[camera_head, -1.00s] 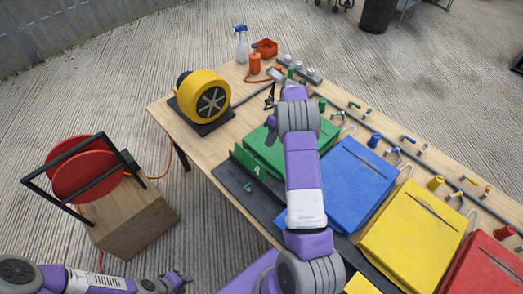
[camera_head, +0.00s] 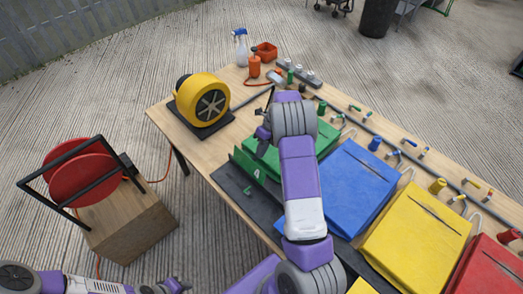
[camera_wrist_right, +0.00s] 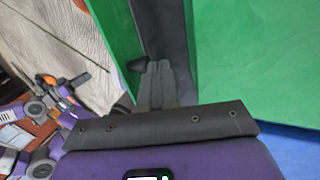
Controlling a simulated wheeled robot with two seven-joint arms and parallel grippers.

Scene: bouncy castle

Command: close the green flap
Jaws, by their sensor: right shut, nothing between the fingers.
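The green bag-like box (camera_head: 325,138) lies on the table, partly hidden behind my right arm. Its green flap (camera_head: 257,166) stands up along the near side, with a light mark on it. In the right wrist view a green panel (camera_wrist_right: 113,30), probably the flap, stands left of a grey gap, and a broad green surface (camera_wrist_right: 250,60) lies right of it. My right gripper (camera_head: 262,133) is shut and empty at the box's left part; its fingers (camera_wrist_right: 157,72) point into the gap. Whether they touch the flap is unclear. My left gripper (camera_head: 177,286) is low at the bottom edge, its jaws unclear.
Blue (camera_head: 350,185), yellow (camera_head: 415,240) and red (camera_head: 490,275) boxes lie to the right. A yellow blower (camera_head: 203,98) stands at the table's left end. A red reel (camera_head: 85,175) stands left of the table.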

